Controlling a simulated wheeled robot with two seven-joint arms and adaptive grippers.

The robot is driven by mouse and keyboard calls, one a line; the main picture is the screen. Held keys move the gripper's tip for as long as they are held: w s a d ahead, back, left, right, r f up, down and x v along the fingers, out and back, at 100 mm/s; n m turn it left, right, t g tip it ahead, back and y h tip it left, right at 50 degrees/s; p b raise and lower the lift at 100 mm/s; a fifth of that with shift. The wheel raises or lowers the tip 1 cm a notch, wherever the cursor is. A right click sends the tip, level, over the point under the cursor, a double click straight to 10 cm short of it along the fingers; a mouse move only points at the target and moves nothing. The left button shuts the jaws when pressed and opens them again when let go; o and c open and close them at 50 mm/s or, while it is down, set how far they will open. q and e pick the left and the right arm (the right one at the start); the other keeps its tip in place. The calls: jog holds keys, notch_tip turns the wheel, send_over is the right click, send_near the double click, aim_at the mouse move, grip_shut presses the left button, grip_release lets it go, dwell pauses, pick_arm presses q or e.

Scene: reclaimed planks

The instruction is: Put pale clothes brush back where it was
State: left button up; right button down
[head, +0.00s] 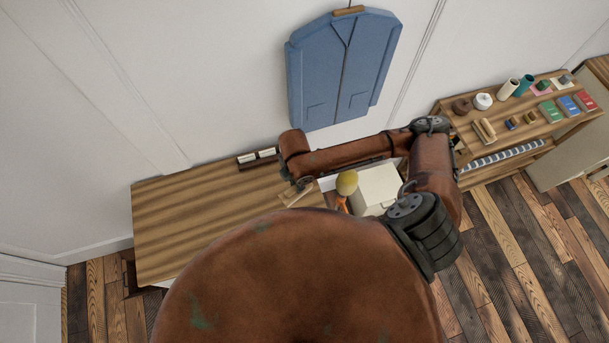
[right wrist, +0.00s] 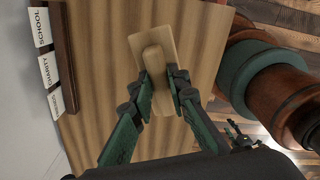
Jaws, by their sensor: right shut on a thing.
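The pale clothes brush (right wrist: 158,45) is a light wooden block with a raised handle. In the right wrist view my right gripper (right wrist: 159,82) is shut on that handle, one finger on each side. In the head view the brush (head: 296,195) shows over the right part of the wooden table (head: 190,215), at the end of my right arm. My right gripper (head: 304,184) is small there and partly hidden by the arm. I cannot tell whether the brush touches the table top. My left gripper is not in view.
A label rack (head: 258,157) stands at the table's back edge; its cards (right wrist: 44,62) read SCHOOL and CHARITY. A shelf unit (head: 550,128) holds spools and a wooden brush-like piece (head: 484,131). A blue jacket (head: 343,70) hangs above.

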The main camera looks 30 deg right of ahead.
jog(key=w+d, duration=0.1)
jog(key=w+d+f, duration=0.1)
jog(key=w+d, duration=0.1)
jog(key=shift+d+f, duration=0.2)
jog(key=shift+f, duration=0.15)
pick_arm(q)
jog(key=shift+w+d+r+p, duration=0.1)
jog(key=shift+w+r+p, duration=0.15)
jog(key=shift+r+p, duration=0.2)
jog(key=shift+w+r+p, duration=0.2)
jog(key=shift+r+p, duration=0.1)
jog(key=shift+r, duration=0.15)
pick_arm(e)
jog(key=shift+w+d+f, duration=0.55)
jog(key=shift+d+f, duration=0.05)
jog(key=shift+f, duration=0.95)
jog(key=shift+w+d+f, duration=0.55)
jog(key=shift+d+f, duration=0.05)
jog(key=shift+f, duration=0.9)
jog(key=shift+w+d+f, duration=0.55)
jog(key=shift+d+f, duration=0.05)
jog(key=shift+f, duration=0.95)
jog(key=shift+f, duration=0.1)
jog(key=c, duration=2.3)
grip_release()
jog(key=o, duration=0.5)
jog(key=shift+c, duration=0.2)
